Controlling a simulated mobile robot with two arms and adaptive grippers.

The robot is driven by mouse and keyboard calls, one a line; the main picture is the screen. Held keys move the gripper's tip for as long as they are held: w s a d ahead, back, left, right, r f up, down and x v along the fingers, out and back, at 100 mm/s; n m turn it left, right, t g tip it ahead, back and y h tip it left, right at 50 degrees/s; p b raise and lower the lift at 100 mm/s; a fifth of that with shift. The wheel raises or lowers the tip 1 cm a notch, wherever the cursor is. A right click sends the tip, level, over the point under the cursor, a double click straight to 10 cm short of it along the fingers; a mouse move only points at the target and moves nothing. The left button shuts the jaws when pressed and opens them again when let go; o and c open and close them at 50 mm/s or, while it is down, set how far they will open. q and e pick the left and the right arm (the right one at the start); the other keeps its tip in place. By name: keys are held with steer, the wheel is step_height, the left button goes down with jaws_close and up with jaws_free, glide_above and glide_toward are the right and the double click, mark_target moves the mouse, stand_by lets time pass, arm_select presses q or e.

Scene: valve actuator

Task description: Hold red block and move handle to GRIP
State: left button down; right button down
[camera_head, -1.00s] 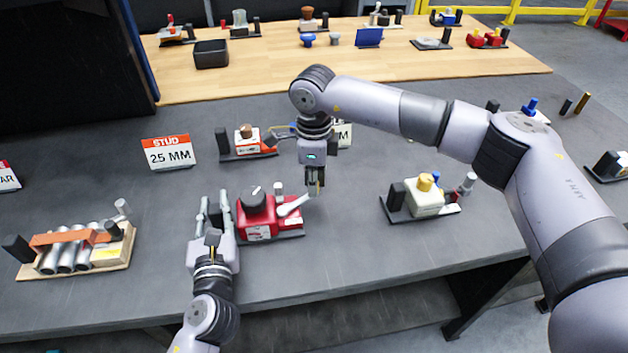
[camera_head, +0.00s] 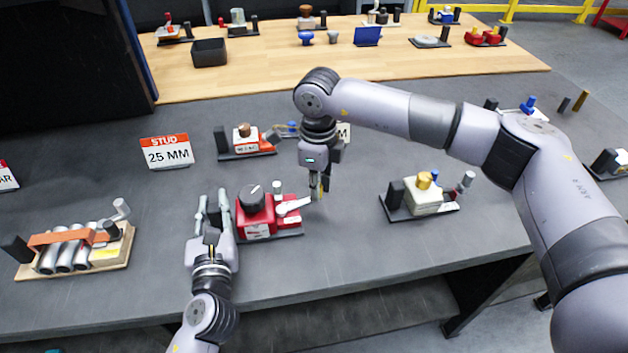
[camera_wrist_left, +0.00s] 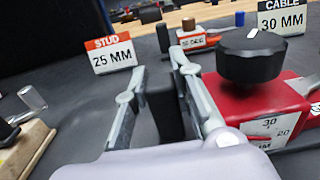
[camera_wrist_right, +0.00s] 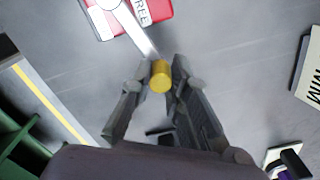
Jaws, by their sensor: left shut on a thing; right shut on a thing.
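The red block (camera_head: 257,221) with a black round knob stands on a dark base near the table's front. Its white handle (camera_head: 293,206) points right and slightly up. My left gripper (camera_head: 213,206) is at the block's left side; the left wrist view shows its fingers around a black upright post (camera_wrist_left: 166,108) beside the red body (camera_wrist_left: 262,108). My right gripper (camera_head: 318,192) points down at the handle's outer end. In the right wrist view its fingers are shut on the yellow knob (camera_wrist_right: 160,76) at the handle's tip. A "FREE" label (camera_wrist_right: 141,12) shows on the red block; no GRIP mark is readable.
A "STUD 25 MM" sign (camera_head: 166,152) and an orange-white device (camera_head: 246,142) stand behind. A cream block with a yellow knob (camera_head: 424,190) is to the right, a fixture with metal tubes (camera_head: 72,250) to the left. Table is clear between the handle and the cream block.

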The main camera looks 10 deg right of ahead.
arm_select(q)
steer(key=shift+f, duration=0.1)
arm_select(e)
steer(key=s+m, duration=0.3)
steer(key=shift+d+m, duration=0.15)
steer(key=shift+m, duration=0.15)
steer(key=s+m, duration=0.2)
steer(key=shift+a+m, duration=0.25)
steer(key=shift+m, duration=0.15)
steer(key=shift+s+a, duration=0.2)
steer(key=shift+s, duration=0.3)
steer(key=shift+s+a, duration=0.1)
steer(key=shift+s, duration=0.05)
steer(key=c, duration=1.8)
jaws_free()
steer(key=o, duration=0.3)
steer(key=shift+r, duration=0.1)
step_height(320, 180, up, 12)
steer(key=shift+f, duration=0.1)
